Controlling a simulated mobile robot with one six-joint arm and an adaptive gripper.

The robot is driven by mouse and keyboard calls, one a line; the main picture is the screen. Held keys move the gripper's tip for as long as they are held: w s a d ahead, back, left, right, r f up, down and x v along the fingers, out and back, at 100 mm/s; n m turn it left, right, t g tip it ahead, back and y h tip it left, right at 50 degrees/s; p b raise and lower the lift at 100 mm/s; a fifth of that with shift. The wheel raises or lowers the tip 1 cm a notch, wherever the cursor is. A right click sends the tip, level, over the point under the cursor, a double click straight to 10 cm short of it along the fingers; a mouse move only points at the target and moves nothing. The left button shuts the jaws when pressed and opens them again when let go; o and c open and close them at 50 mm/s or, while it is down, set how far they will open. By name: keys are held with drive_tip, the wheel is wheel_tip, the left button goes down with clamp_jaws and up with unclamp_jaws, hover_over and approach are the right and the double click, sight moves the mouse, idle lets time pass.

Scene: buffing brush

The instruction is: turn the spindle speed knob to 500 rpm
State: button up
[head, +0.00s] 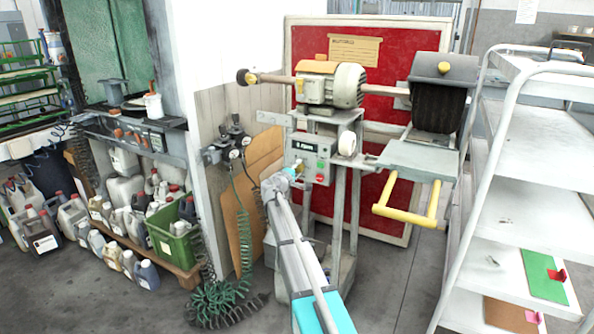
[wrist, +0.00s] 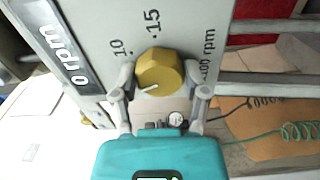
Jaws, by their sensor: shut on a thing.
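The spindle speed knob (wrist: 160,68) is a gold-yellow faceted knob on a light grey panel face, with a white pointer mark near its lower-left edge. Marks "10" and "15" show above it, and "x100 rpm" to its right. A display (wrist: 62,62) on the panel reads 0 rpm, seen sideways. My gripper (wrist: 161,78) has one finger on each side of the knob and is shut on it. In the head view my gripper (head: 287,173) reaches the control panel (head: 308,157) of the buffing machine and hides most of the knob.
The panel's green and red buttons (head: 320,173) are close right of my gripper. A white shelf cart (head: 535,130) stands at right. Coiled hoses (head: 225,298) lie at left.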

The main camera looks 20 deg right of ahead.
drive_tip(key=shift+n, duration=0.6)
drive_tip(key=o, duration=1.1)
drive_tip(key=shift+o, duration=0.2)
drive_tip(key=v, duration=1.2)
